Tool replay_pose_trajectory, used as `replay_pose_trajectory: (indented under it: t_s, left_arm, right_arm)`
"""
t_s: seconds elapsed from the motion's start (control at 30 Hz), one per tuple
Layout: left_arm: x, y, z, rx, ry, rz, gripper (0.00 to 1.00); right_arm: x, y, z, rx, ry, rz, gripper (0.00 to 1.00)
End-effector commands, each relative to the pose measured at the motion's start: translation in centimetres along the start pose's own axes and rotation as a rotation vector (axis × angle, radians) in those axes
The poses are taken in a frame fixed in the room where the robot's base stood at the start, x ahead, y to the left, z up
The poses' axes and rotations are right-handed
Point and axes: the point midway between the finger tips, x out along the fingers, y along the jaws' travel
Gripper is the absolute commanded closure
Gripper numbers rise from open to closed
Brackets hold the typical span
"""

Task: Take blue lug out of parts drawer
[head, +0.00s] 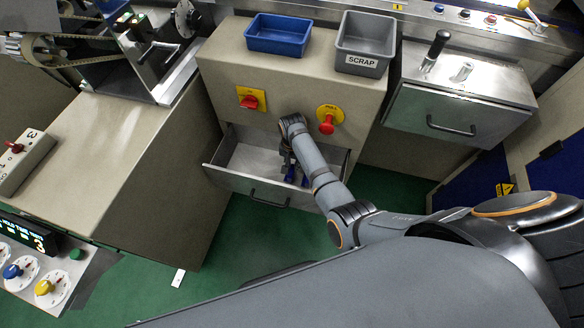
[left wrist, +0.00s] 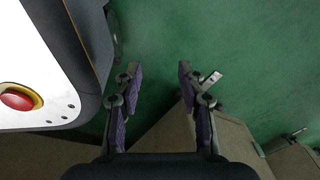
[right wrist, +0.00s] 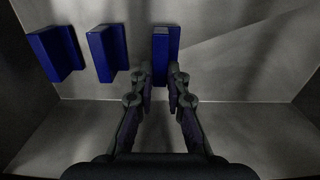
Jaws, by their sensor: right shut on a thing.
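The open parts drawer (head: 243,183) shows in the head view below the beige cabinet. My right arm reaches down into it, and the right gripper (head: 288,160) is partly hidden there by my own arm. In the right wrist view, three blue lugs stand in the drawer: one at the left (right wrist: 56,53), one in the middle (right wrist: 108,52) and one at the right (right wrist: 162,50). My right gripper (right wrist: 160,88) is shut on the right-hand lug, with a finger on each side. My left gripper (left wrist: 158,75) is open and empty above the green floor.
A blue bin (head: 278,36) and a grey scrap bin (head: 365,45) stand on the cabinet top. A yellow-and-red switch (head: 250,98) and a red knob (head: 327,120) stick out of the cabinet front near my right arm.

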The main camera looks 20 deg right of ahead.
Motion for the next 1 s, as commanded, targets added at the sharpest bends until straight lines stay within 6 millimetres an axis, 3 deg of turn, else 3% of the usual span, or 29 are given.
replay_pose_trajectory:
  t_s: [0.27, 0.5, 0.7, 0.83, 1.0]
  left_arm:
    - [-1.2, -0.1, 2.9, 0.001, -0.015, 0.0, 0.6]
    - [-2.5, -0.2, 2.8, 0.001, -0.013, 0.001, 0.6]
    - [-3.1, -0.2, 2.7, 0.001, -0.013, 0.001, 0.6]
    - [-3.5, -0.2, 2.6, 0.001, -0.013, 0.001, 0.6]
    - [-3.9, -0.2, 2.5, 0.001, -0.013, 0.001, 0.6]
  right_arm:
    - [-5.8, -0.1, 0.0, 0.001, 0.003, -0.004, 1.0]
    - [-11.9, -0.1, -0.1, 0.0, 0.003, -0.003, 1.0]
    - [-15.8, -0.1, -0.1, 0.0, 0.003, -0.003, 1.0]
    - [-17.8, 0.0, 0.1, 0.0, 0.001, -0.002, 1.0]
    - [-17.4, 3.0, 2.8, 0.001, -0.002, 0.001, 1.0]
